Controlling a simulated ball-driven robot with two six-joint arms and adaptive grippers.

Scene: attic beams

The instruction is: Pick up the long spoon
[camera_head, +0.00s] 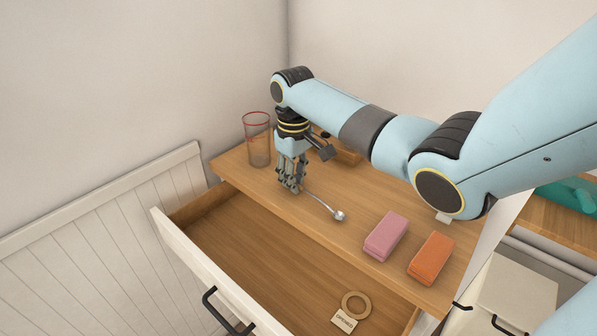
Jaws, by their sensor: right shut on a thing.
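The long spoon (320,201) is thin and silvery, with a small round bowl at its right end. It lies over the wooden cabinet top, running from my right gripper toward the lower right. My right gripper (291,184) points down and is shut on the spoon's handle end, which the fingers partly hide. I cannot tell whether the spoon touches the top. My left gripper is not in view.
A clear glass with a red rim (258,140) stands just left of my right gripper. Pink (386,236) and orange (431,257) blocks lie to the right. An open drawer (262,262) below holds a wooden ring (356,304) and a label (344,321). A wooden item behind the gripper is partly hidden.

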